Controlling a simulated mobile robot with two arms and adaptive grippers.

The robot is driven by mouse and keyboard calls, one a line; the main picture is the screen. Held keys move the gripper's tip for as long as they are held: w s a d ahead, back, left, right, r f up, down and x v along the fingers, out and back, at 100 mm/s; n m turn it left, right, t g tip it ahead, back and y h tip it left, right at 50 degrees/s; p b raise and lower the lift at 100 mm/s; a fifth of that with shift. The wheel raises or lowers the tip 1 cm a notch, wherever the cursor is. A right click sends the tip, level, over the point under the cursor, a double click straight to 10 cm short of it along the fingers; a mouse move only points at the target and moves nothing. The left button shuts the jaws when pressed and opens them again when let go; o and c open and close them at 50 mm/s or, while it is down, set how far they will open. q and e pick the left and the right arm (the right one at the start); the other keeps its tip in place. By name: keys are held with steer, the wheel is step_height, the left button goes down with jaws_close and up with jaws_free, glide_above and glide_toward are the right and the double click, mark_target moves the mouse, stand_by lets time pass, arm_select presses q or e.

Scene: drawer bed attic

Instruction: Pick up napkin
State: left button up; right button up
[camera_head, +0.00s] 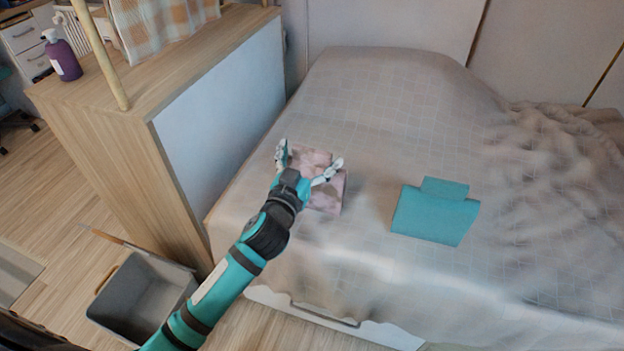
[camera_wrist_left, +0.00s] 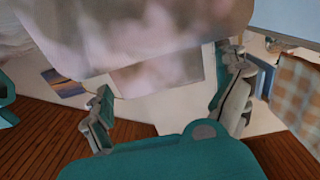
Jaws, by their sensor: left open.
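A flat pink-and-white mottled square, likely the napkin (camera_head: 325,200), lies on the bed near its left side. My left gripper (camera_head: 309,158) is above it, with its fingers spread apart and part of the square showing between them. The wrist and fingers hide some of it. In the left wrist view a blurred pinkish surface (camera_wrist_left: 130,35), likely the same thing, fills the top close to the camera. The open fingers of my left gripper (camera_wrist_left: 166,78) stand on either side below it. I cannot tell whether they touch it.
A teal folded item (camera_head: 435,212) lies on the bed (camera_head: 400,110) to the right. A wooden cabinet (camera_head: 120,150) borders the bed on the left, with a purple bottle (camera_head: 63,60) on top. A grey bin (camera_head: 145,298) stands on the floor. Bed space beyond the square is clear.

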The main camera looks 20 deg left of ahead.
arm_select(q)
steer(key=shift+w, duration=0.6)
steer(key=shift+c, duration=0.9)
steer(key=c, duration=0.9)
steer(key=shift+c, duration=0.5)
arm_select(e)
steer(key=shift+s+r, duration=0.15)
steer(key=shift+r, duration=0.15)
arm_select(q)
steer(key=shift+r, duration=0.1)
arm_select(e)
steer(key=shift+w+r, duration=0.1)
steer(key=shift+w, duration=0.1)
